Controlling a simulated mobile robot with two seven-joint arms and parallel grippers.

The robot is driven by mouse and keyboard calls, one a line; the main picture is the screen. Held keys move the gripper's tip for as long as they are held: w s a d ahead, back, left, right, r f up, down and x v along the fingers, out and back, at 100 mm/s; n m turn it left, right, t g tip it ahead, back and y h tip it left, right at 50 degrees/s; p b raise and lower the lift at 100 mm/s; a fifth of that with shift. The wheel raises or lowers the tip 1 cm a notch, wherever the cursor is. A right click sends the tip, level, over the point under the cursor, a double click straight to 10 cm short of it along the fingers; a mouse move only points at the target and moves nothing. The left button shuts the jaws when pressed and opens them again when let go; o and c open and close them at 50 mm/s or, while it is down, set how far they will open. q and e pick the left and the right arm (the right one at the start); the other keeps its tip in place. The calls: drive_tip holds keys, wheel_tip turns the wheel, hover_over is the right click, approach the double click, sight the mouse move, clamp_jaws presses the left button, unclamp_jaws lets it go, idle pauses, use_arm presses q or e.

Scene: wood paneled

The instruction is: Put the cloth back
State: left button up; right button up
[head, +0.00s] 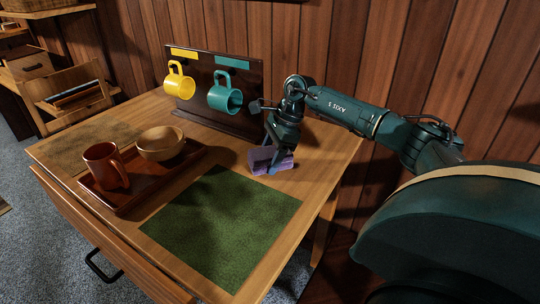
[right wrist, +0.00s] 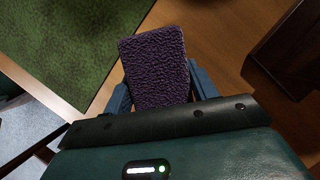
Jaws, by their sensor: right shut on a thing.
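A small purple cloth (head: 260,156), thick and block-shaped, is at the back right of the wooden table. My right gripper (head: 272,162) points down and is shut on it. The cloth (right wrist: 158,70) also shows in the right wrist view between the two blue fingers of my right gripper (right wrist: 163,88), with a bumpy surface. I cannot tell whether the cloth touches the table. A green mat (head: 222,226) lies flat and bare in front of the cloth. My left gripper is out of view.
A brown tray (head: 122,208) at the left holds a brown mug (head: 106,168) and a wooden bowl (head: 161,145). A dark rack (head: 200,62) at the back carries a yellow mug (head: 179,82) and a teal mug (head: 225,96). A wooden caddy (head: 62,82) stands beyond the table.

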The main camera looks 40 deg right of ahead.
drive_tip(key=shift+f, duration=0.3)
drive_tip(key=o, duration=1.1)
drive_tip(key=shift+c, duration=0.2)
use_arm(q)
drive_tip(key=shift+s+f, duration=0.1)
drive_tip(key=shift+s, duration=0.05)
use_arm(e)
drive_tip(key=p+v, duration=0.1)
drive_tip(key=v, duration=1.1)
drive_tip(key=shift+r, duration=0.15)
drive_tip(key=shift+s+d+r, duration=0.15)
drive_tip(key=shift+d+r, duration=0.05)
drive_tip(key=shift+r, duration=0.2)
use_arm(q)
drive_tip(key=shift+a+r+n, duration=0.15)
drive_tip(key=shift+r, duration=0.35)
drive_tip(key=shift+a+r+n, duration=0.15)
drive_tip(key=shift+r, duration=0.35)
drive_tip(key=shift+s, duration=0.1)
